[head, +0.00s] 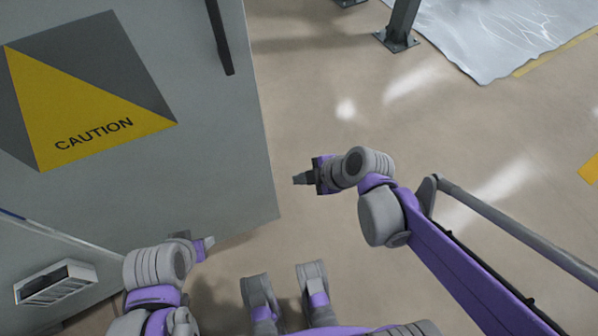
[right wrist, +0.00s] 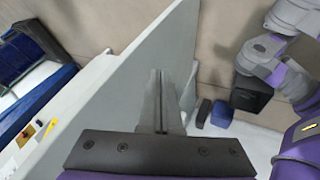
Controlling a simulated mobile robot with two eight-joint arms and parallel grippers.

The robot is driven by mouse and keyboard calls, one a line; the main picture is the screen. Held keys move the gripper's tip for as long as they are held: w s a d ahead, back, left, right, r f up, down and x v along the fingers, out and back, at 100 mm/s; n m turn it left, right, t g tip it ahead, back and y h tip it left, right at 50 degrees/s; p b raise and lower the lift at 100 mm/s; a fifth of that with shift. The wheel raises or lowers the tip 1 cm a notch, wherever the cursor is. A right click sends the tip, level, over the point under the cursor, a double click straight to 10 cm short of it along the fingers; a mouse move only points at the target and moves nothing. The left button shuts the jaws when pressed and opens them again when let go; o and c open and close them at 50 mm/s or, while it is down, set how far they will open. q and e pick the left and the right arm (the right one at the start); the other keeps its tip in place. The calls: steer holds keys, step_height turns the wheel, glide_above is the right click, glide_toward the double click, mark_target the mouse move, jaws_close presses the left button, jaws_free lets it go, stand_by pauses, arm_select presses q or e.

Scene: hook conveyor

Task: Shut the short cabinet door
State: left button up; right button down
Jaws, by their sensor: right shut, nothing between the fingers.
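The cabinet door (head: 215,140) is a large grey panel with a yellow and grey CAUTION sign (head: 75,105) and a black handle (head: 222,38). It fills the left of the head view, and its free edge faces right. My right gripper (head: 298,179) is shut and empty, a little right of that edge, with a gap in the picture. In the right wrist view the closed fingers (right wrist: 160,85) overlap the grey door (right wrist: 110,75); I cannot tell whether they touch it. My left gripper (head: 208,243) is by the door's lower edge, its jaws unclear.
A grey vented box (head: 55,282) is at the lower left. A dark post (head: 398,30) and a shiny sheet (head: 500,35) on the floor are at the top right. The floor right of the door (head: 330,80) is clear.

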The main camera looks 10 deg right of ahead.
steer(key=b, duration=0.4)
glide_toward(268, 172)
step_height(268, 172, down, 4)
steer(key=s+a, duration=0.2)
steer(key=shift+w+a+r, duration=0.1)
steer(key=shift+w+r, duration=0.05)
steer(key=shift+w, duration=1.7)
